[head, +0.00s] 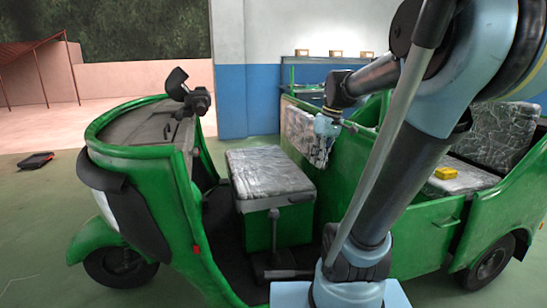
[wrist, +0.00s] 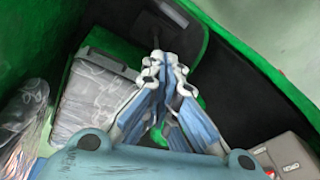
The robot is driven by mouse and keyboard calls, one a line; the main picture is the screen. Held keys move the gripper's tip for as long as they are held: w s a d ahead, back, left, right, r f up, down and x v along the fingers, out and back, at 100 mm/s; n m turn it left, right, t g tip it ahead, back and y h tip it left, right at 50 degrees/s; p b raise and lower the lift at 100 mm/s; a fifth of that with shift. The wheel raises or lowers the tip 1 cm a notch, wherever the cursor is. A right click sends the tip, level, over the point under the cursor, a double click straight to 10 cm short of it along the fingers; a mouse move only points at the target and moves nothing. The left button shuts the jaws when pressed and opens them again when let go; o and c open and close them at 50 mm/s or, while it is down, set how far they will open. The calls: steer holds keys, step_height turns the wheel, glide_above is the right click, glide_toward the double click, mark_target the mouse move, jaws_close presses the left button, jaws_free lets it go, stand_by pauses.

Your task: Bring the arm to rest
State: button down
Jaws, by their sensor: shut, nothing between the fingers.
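My arm (head: 440,110) rises in front of the head camera on the right and bends over the green rickshaw (head: 160,180). Its far end, with light blue parts (head: 326,125), is over the rickshaw beside the patterned seat back. The fingertips are too small to make out there. In the wrist view my gripper (wrist: 166,66) is shut, with its blue-grey fingers together and nothing between them. It points down over the rickshaw's dark floor, and the wrapped front seat (wrist: 97,90) shows to its left.
The front seat (head: 268,172) also shows below the arm's end in the head view. A yellow object (head: 445,173) lies on the rear seat. Shelves with several boxes (head: 335,54) stand behind. A dark flat object (head: 36,160) lies on the floor at left. A grey box (wrist: 287,154) shows at lower right.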

steer(key=s+d+f+m+h, duration=0.1)
steer(key=s+d+f+m, duration=0.1)
steer(key=s+f, duration=0.5)
steer(key=s+d+f+m+t+h, duration=0.1)
steer(key=s+d+f+m, duration=0.1)
steer(key=s+f+m, duration=0.3)
step_height(320, 180, down, 4)
steer(key=s, duration=0.2)
steer(key=shift+s, duration=0.3)
steer(key=shift+f, duration=0.1)
